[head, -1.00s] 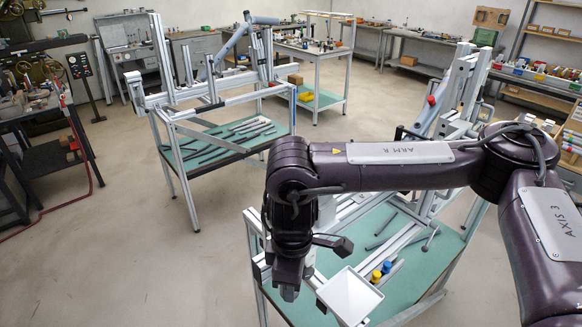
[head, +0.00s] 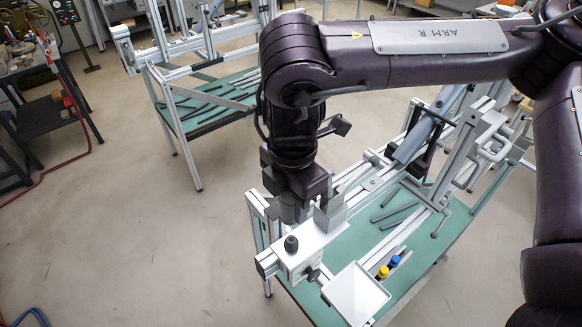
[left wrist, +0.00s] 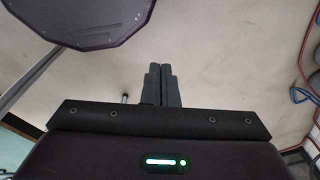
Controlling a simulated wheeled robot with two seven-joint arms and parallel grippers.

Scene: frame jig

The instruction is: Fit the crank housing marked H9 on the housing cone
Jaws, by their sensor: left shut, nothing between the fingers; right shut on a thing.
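My right gripper (head: 294,203) points down over the near left end of the near jig in the head view. It is shut on a short grey round piece (head: 290,213), taken to be the crank housing; the fingers are mostly hidden and no H9 mark is readable. Just below it, apart in the picture, a dark cone (head: 291,243), taken to be the housing cone, stands on a white block (head: 300,262) on the jig rail. My left gripper (left wrist: 163,84) is shut and empty in the left wrist view, over bare floor; the head view does not show it.
A grey stepped block (head: 330,208) stands close to the right of my right gripper. A white tray (head: 355,296) and yellow and blue capped items (head: 388,267) are at the near side.

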